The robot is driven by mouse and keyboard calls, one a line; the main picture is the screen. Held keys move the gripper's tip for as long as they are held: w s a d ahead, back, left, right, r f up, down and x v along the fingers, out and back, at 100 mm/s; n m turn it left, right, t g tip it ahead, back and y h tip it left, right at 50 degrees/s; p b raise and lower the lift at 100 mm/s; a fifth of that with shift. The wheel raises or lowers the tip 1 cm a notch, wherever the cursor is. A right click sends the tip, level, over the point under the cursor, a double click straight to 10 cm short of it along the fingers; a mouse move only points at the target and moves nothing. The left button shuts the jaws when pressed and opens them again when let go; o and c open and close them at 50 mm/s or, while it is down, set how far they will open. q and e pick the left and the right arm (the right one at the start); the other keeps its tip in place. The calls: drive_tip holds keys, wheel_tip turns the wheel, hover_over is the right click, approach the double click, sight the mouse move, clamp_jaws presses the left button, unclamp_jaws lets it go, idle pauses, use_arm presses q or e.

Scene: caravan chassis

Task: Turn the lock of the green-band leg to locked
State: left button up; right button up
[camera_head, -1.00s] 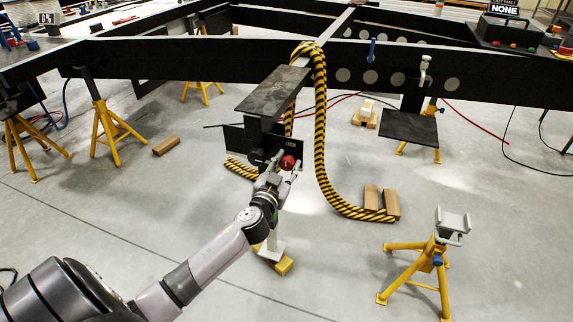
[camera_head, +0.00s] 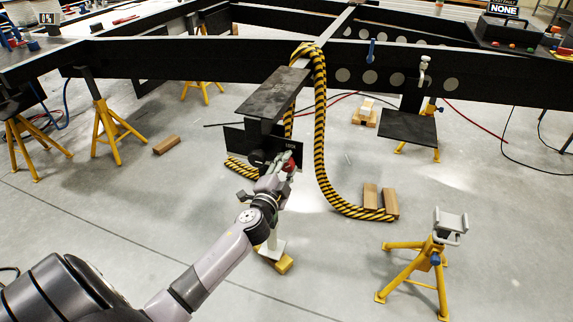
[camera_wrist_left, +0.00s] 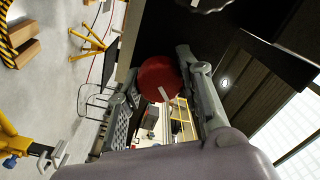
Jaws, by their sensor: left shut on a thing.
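The leg hangs under the dark chassis beam, with a flat dark plate on top (camera_head: 273,92) and a black panel (camera_head: 233,140) lower down. The panel's small white lettering seems to read LOCK. The leg's lock is a round red knob (camera_head: 291,165), partly hidden by my fingers; it shows larger in the left wrist view (camera_wrist_left: 157,76), with a pale mark on its face. My left gripper (camera_head: 282,163) is shut on the knob, with a finger on either side. I cannot make out a green band. My right gripper is not in view.
A yellow-and-black striped hose (camera_head: 321,130) loops down just right of the leg to the floor. A yellow stand (camera_head: 436,262) is at the lower right. Wooden blocks (camera_head: 371,196) lie near the hose. The floor between the leg and the right stand is mostly clear.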

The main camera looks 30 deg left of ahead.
use_arm(q)
drive_tip(key=shift+m, duration=0.5)
drive_tip(key=m, duration=0.2)
drive_tip(key=shift+m+p, duration=0.3)
drive_tip(key=shift+m, duration=0.1)
drive_tip(key=m, duration=0.4)
drive_tip(key=shift+m+p, duration=0.3)
drive_tip(key=shift+p, duration=0.05)
drive_tip(key=shift+f, duration=0.1)
drive_tip(key=o, duration=1.2)
drive_tip(key=shift+c, duration=0.2)
drive_tip(key=v, duration=1.2)
